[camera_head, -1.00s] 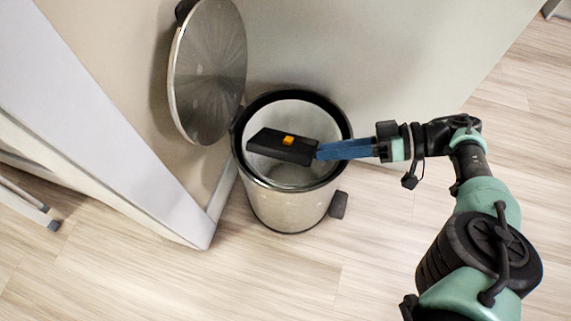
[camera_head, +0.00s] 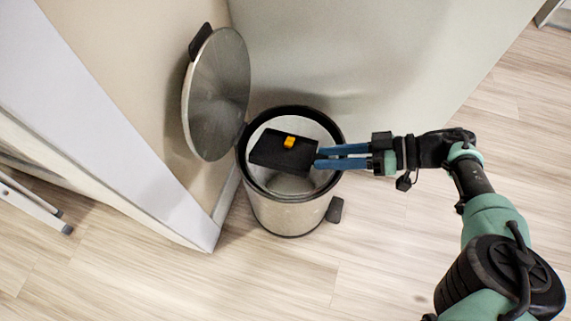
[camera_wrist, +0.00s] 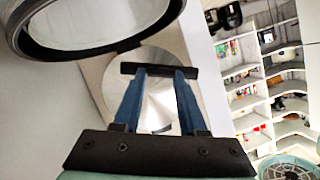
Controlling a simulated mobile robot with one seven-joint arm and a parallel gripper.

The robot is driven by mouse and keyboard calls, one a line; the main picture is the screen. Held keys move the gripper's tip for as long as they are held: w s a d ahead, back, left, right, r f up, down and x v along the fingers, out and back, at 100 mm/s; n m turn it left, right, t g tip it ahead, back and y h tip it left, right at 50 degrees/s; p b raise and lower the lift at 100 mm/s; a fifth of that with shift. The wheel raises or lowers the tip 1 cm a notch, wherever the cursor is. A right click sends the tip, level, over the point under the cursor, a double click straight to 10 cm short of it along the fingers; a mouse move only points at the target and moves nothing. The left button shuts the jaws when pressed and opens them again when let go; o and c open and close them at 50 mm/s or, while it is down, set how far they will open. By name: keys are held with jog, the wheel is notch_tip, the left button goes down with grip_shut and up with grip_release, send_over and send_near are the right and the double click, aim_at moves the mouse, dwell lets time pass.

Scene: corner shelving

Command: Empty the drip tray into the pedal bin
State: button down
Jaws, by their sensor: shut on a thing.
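The black drip tray (camera_head: 278,153), with a small orange piece (camera_head: 289,142) on it, is over the mouth of the open pedal bin (camera_head: 290,213). My gripper (camera_head: 318,157) is shut on the tray's right end, its two blue fingers reaching in from the right. The tray is tilted, with a broad dark face toward the head camera. In the wrist view, the tray is a thin dark bar (camera_wrist: 160,69) across the fingertips of my gripper (camera_wrist: 159,73). The bin's round rim (camera_wrist: 70,50) fills the upper left there.
The bin's round metal lid (camera_head: 217,95) stands open at its left, near the wall corner. A black pedal (camera_head: 334,209) sticks out at the bin's lower right. A pale wall (camera_head: 370,60) is behind. The wooden floor (camera_head: 390,250) is clear around it. Shelves (camera_wrist: 240,75) show in the wrist view.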

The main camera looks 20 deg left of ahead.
notch_tip(320, 180, up, 6)
jog(key=n+t+p, duration=0.2)
jog(key=n+p, duration=0.1)
jog(key=p, duration=0.4)
jog(key=shift+p, duration=0.4)
jog(key=shift+f, duration=0.1)
jog(key=w+f+b, duration=0.3)
jog(key=w+b, duration=0.2)
jog(key=b, duration=0.3)
jog(key=shift+a+f, duration=0.4)
jog(key=shift+a, duration=0.05)
